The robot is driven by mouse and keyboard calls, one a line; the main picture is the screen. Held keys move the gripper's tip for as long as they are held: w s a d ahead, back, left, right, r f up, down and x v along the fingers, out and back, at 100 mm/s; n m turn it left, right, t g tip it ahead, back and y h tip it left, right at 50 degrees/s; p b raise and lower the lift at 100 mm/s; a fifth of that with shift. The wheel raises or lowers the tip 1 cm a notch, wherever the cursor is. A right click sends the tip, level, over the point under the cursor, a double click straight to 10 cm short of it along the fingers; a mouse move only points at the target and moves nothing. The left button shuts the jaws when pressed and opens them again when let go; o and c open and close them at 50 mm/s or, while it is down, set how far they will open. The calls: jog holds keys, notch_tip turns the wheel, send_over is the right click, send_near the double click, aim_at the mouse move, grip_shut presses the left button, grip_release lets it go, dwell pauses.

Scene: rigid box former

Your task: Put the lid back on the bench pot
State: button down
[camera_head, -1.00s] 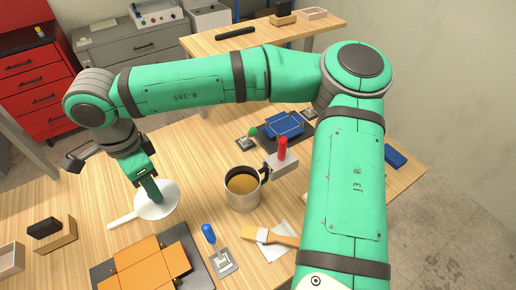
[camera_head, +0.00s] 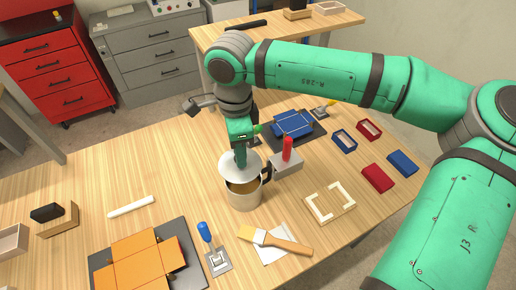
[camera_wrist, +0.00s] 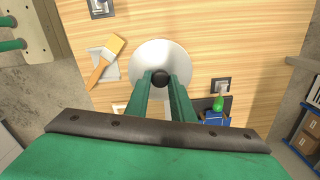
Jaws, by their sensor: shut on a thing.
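The bench pot (camera_head: 245,202) is a steel-coloured mug-like pot with a dark handle on its right and brown contents, standing upright and uncovered on the bench. My gripper (camera_head: 241,163) is shut on the knob of the white round lid (camera_head: 228,168). In the head view the lid overlaps the far side of the pot's mouth, and brown contents show in front of it. The lid looks raised above the rim. In the wrist view my gripper (camera_wrist: 160,82) holds the dark knob at the middle of the lid (camera_wrist: 160,52), and the pot is hidden.
A grey block with a red handle (camera_head: 287,150) stands close right of the pot. A blue-handled toggle (camera_head: 205,233) and a brush (camera_head: 275,240) lie in front. An orange box blank (camera_head: 145,262) is front left. The bench's left middle is clear around a white bar (camera_head: 131,206).

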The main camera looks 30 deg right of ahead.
jog(key=shift+s+d+f, duration=0.1)
jog(key=shift+d+f, duration=0.15)
jog(key=shift+f, duration=2.95)
jog(key=shift+f, duration=0.15)
jog(key=c, duration=1)
grip_release()
jog(key=shift+r, duration=3.5)
jog(key=shift+c, duration=0.5)
